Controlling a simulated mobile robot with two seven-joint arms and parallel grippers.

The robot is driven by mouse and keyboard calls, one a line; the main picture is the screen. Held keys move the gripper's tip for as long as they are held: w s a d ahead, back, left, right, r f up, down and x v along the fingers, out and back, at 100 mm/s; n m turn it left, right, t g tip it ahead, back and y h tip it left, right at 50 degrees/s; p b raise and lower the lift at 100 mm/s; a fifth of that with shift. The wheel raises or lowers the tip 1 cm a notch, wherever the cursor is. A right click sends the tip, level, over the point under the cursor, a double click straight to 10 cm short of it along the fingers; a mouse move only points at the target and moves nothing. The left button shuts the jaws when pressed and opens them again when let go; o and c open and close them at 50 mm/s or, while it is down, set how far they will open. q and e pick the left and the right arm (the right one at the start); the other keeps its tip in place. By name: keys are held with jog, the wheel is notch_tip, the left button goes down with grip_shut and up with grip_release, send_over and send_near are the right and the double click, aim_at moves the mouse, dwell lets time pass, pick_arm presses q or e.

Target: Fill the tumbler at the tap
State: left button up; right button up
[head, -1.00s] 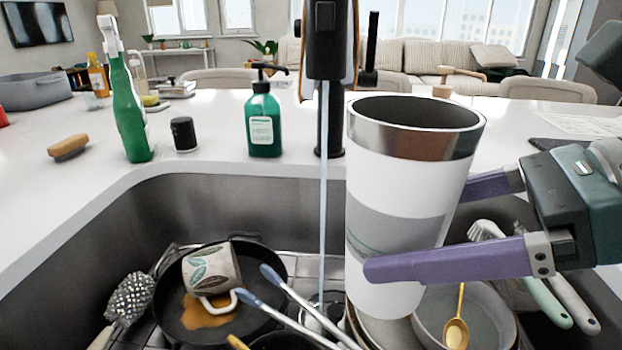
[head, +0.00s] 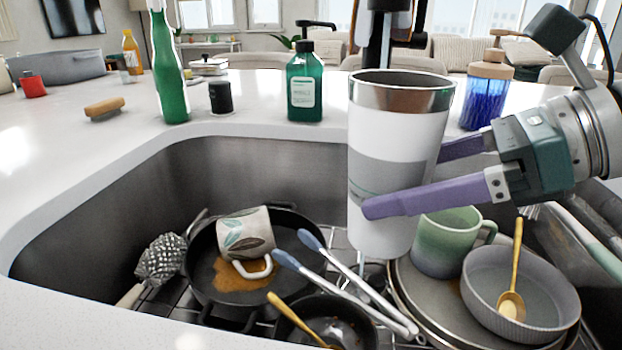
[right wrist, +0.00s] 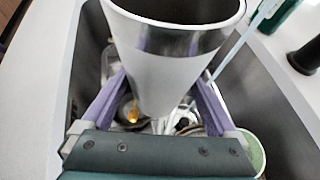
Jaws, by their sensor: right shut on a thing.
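My right gripper (head: 405,175) is shut on the tumbler (head: 395,235), with one purple finger on each side. The tumbler is tall and white with a grey band and a steel rim, and is held upright above the sink. It also shows in the right wrist view (right wrist: 165,75); the visible part of its inside looks dark, and I cannot tell the water level. The black tap (head: 388,5) stands behind the tumbler, mostly cut off. A pale water stream (right wrist: 250,35) runs outside the tumbler, beside its rim, in the right wrist view. My left gripper is not in view.
The sink (head: 270,165) below holds a pan (head: 200,265) with a leaf-pattern mug (head: 245,232), tongs (head: 340,285), a green mug (head: 440,245), a grey bowl (head: 520,280) and plates. A soap bottle (head: 304,85) and a blue-filled jar (head: 487,95) stand behind on the counter.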

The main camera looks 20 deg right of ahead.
jog(key=w+d+b, duration=0.4)
jog(key=w+b, duration=0.1)
jog(key=w, duration=0.4)
jog(key=shift+d, duration=0.2)
dwell(6.9)
